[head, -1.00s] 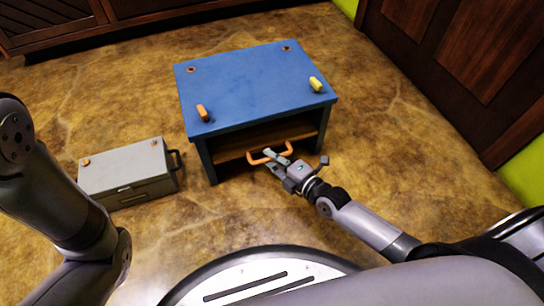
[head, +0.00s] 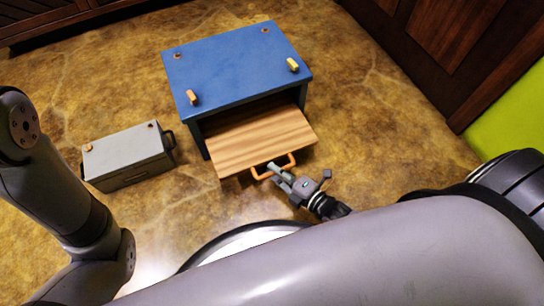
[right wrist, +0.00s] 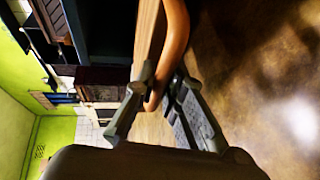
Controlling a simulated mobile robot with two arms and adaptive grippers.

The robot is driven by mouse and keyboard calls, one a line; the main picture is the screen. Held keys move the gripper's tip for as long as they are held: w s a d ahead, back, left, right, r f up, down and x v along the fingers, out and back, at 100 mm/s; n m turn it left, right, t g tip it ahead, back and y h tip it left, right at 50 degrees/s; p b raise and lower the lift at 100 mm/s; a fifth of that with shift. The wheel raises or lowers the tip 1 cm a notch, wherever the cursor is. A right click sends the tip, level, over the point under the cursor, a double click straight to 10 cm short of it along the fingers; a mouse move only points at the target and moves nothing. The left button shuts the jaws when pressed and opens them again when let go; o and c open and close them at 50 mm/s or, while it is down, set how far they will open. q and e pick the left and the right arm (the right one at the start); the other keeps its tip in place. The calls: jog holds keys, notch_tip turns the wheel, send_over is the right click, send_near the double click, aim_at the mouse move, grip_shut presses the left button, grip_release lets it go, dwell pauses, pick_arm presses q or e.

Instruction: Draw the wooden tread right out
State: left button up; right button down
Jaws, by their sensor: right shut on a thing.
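The wooden tread (head: 258,138) is a striped light-brown board that sticks out of the front of a blue step stool (head: 235,62). Its back end is hidden under the blue top. An orange handle (head: 274,168) is on the tread's front edge. My left gripper is out of view; only my left arm shows at the left.
A grey box (head: 128,156) with a dark side handle stands on the floor left of the stool. Dark wooden panels (head: 450,45) and a green wall (head: 510,120) are at the right. The brown floor (head: 360,130) right of the stool is clear.

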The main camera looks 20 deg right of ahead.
jog(key=shift+s, duration=0.45)
jog(key=c, duration=1.6)
grip_release()
jog(key=shift+c, duration=0.2)
jog(key=v, duration=1.2)
